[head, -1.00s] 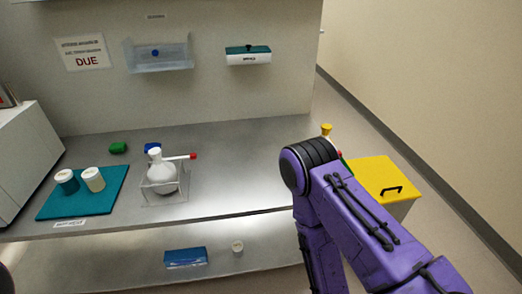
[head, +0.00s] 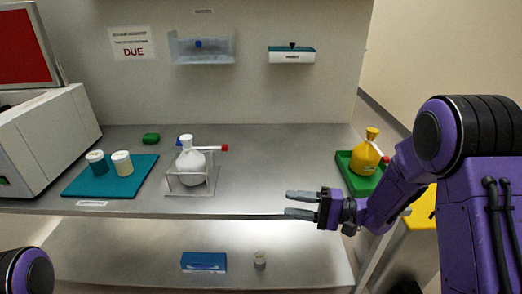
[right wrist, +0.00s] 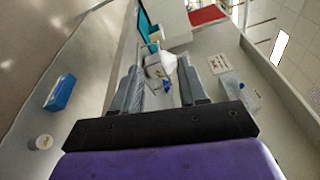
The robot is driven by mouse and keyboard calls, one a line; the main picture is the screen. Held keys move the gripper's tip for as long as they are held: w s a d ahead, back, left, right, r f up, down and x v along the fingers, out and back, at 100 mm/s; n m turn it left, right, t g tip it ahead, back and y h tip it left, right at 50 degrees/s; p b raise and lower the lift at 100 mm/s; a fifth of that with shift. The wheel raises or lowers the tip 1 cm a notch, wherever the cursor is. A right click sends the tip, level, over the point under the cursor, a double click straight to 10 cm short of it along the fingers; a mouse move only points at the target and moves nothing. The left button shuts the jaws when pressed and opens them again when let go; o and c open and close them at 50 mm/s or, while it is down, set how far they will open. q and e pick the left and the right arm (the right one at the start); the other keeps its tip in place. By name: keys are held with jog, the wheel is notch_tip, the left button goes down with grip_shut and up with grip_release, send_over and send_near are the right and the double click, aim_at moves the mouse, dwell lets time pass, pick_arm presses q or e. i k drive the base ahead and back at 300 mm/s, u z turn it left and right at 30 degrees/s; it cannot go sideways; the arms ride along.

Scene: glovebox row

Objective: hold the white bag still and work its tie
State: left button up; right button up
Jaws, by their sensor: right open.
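The white bag (head: 190,160) stands upright in a clear box-like holder (head: 192,187) on the grey bench. Its narrow neck points up, and a white stem with a red tip (head: 225,148) sticks out to the right of it. My right gripper (head: 287,204) is open and empty at the bench's front edge, right of the bag and apart from it, fingers pointing left. In the right wrist view the bag (right wrist: 168,62) shows beyond and between the open fingers (right wrist: 160,85). My left gripper is out of view; only part of my left arm shows at bottom left.
A teal mat (head: 82,187) with two white-lidded jars lies left of the bag. A green item (head: 151,139) lies behind. A yellow bag (head: 367,157) sits in a green tray (head: 345,163) at right. The lower shelf holds a blue box (head: 204,262). The bench between bag and tray is clear.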

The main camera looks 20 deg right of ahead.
aim_at(225, 147)
jog(key=i, duration=1)
